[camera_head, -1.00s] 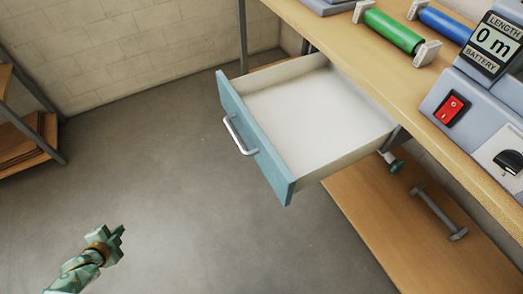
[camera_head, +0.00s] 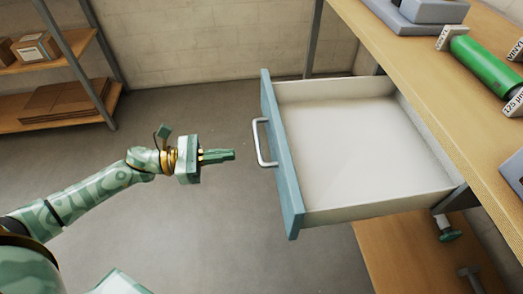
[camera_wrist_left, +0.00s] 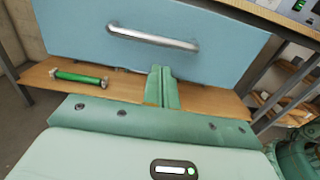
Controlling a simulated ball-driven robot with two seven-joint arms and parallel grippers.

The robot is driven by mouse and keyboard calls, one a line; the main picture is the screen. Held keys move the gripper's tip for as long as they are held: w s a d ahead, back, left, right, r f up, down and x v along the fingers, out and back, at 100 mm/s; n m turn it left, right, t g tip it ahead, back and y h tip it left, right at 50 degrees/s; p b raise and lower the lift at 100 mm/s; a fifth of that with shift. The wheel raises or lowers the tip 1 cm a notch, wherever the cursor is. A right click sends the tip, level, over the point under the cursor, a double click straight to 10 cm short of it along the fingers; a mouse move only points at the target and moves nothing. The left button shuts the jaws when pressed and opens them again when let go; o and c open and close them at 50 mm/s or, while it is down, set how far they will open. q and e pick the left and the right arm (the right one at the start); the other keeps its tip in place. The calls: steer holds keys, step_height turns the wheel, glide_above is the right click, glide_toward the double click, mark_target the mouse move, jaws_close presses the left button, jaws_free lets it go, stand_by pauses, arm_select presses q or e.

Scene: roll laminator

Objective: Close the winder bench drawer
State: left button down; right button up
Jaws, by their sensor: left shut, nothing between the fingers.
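The winder bench drawer stands open, pulled out to the left from under the bench in the head view. Its blue front (camera_head: 283,160) carries a silver bar handle (camera_head: 262,143), and its pale inside (camera_head: 360,140) looks empty. My left gripper (camera_head: 233,154) is shut and empty, to the left of the handle, with its fingers pointing at the drawer front and a gap between. In the left wrist view the shut fingers (camera_wrist_left: 162,72) show below the handle (camera_wrist_left: 152,38), before the drawer front (camera_wrist_left: 90,25). My right gripper is not in view.
The wooden bench top (camera_head: 400,60) holds a green roll (camera_head: 487,64) and grey machine parts. A lower shelf (camera_head: 395,250) lies under the drawer. A rack with boxes (camera_head: 36,48) stands at the back left. The floor left of the drawer is clear.

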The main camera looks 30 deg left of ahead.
mark_target(273, 150)
arm_select(q)
steer(key=b+x, duration=0.1)
steer(key=x, duration=0.7)
steer(key=shift+w+d+f, duration=0.1)
steer(key=shift+w+d, duration=0.05)
steer(key=shift+w, duration=0.05)
steer(key=shift+w+d, duration=0.15)
steer(key=shift+d, duration=0.05)
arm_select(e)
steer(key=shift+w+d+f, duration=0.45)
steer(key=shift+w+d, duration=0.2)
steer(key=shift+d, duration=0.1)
